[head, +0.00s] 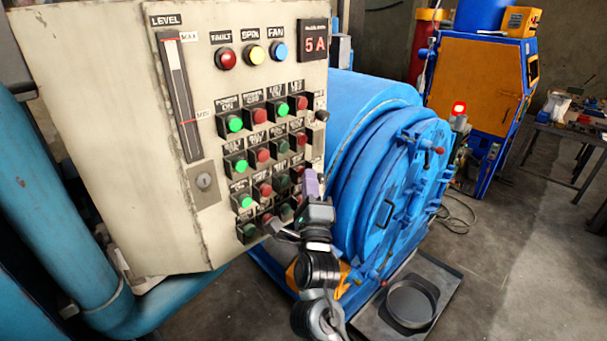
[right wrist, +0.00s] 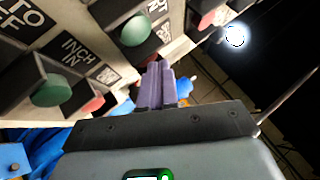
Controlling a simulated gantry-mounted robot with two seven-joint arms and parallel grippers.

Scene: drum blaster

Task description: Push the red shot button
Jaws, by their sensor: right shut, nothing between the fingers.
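The grey control panel (head: 130,130) carries a grid of square-housed green and red push buttons. Red ones include a button in the top row (head: 260,116) and one at its right end (head: 302,103). The labels are too small for me to tell which is the shot button. My right gripper (head: 310,183) is shut and empty, its purple fingers upright in front of the lower right of the grid. In the right wrist view, the purple fingers (right wrist: 157,85) point toward the panel between buttons, with a red button (right wrist: 214,17) at upper right. I cannot tell whether they touch anything.
A blue drum machine (head: 385,180) with a round door stands right behind the panel. A black tray with a round pan (head: 412,302) lies on the floor. An orange and blue cabinet (head: 480,85) stands farther back.

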